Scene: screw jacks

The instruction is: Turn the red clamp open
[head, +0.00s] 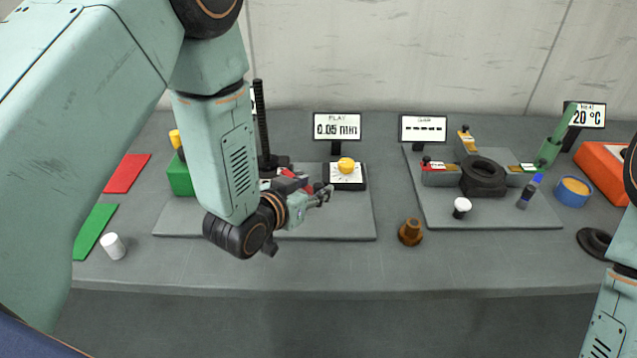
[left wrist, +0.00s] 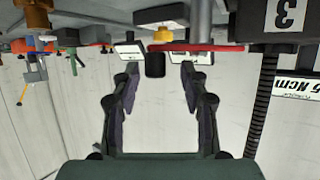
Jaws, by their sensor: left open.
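The red clamp (head: 289,173) is on the left grey board, mostly hidden behind my left gripper in the head view. In the left wrist view a red bar (left wrist: 205,47) runs across the top, with a dark block (left wrist: 155,64) at its left end. My left gripper (head: 325,193) is over the left board, close to the red clamp. In the left wrist view my left gripper (left wrist: 159,70) has its fingers apart, with the dark block between the tips in the picture. I cannot tell whether they touch it. My right gripper is out of view.
A yellow knob (head: 346,165) on a dial stands right of the left gripper, before the 0.05 mm display (head: 337,126). A black threaded column (head: 259,120) rises behind. A brown knob (head: 411,232) stands between the boards. The right board (head: 480,217) carries several parts.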

